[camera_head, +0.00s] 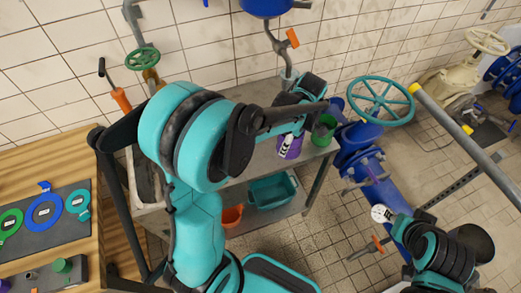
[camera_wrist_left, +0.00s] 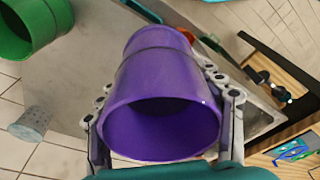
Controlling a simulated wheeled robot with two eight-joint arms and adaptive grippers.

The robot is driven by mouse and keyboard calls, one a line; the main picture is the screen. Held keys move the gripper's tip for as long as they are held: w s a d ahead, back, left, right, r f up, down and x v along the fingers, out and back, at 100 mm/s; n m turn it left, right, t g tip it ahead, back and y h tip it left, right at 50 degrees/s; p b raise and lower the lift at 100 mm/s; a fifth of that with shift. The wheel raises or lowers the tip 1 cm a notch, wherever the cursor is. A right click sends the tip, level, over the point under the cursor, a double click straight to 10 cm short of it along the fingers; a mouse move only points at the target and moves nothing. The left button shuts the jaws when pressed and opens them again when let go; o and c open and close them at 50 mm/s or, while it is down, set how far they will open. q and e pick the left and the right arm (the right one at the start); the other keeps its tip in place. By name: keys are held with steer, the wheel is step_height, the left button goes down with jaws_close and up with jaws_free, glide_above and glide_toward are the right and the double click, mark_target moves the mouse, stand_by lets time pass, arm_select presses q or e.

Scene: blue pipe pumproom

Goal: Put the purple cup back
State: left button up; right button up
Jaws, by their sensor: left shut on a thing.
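The purple cup (camera_head: 296,150) is at the steel table in the head view, partly hidden by my left gripper (camera_head: 288,140). In the left wrist view the purple cup (camera_wrist_left: 160,75) fills the middle, its open mouth towards the camera. The fingers of my left gripper (camera_wrist_left: 163,125) are shut on it from both sides. I cannot tell whether its base touches the table. My right gripper (camera_head: 385,214) is at the lower right by the blue pipe, away from the cup; its jaws are too unclear to judge.
A green cup (camera_head: 324,130) stands close right of the purple cup. The steel table (camera_head: 262,160) has a lower shelf with a teal bin (camera_head: 272,190). A teal valve wheel (camera_head: 381,101) and blue pipe stand at right.

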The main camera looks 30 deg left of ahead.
arm_select(q)
steer(key=s+a+f+b, duration=0.1)
steer(key=a+f, duration=0.1)
steer(key=a, duration=0.1)
steer(key=s+a+f+b, duration=0.1)
steer(key=a+f, duration=0.1)
steer(key=a, duration=0.2)
steer(key=s+a+f+b, duration=0.1)
steer(key=a+f, duration=0.2)
steer(key=a, duration=0.1)
steer(key=shift+s, duration=0.15)
steer(key=shift+f+b, duration=0.85)
steer(key=shift+f, duration=1.05)
steer(key=shift+d, duration=0.1)
steer(key=shift+f, duration=0.15)
steer(key=o, duration=1.6)
steer(key=shift+c, duration=0.2)
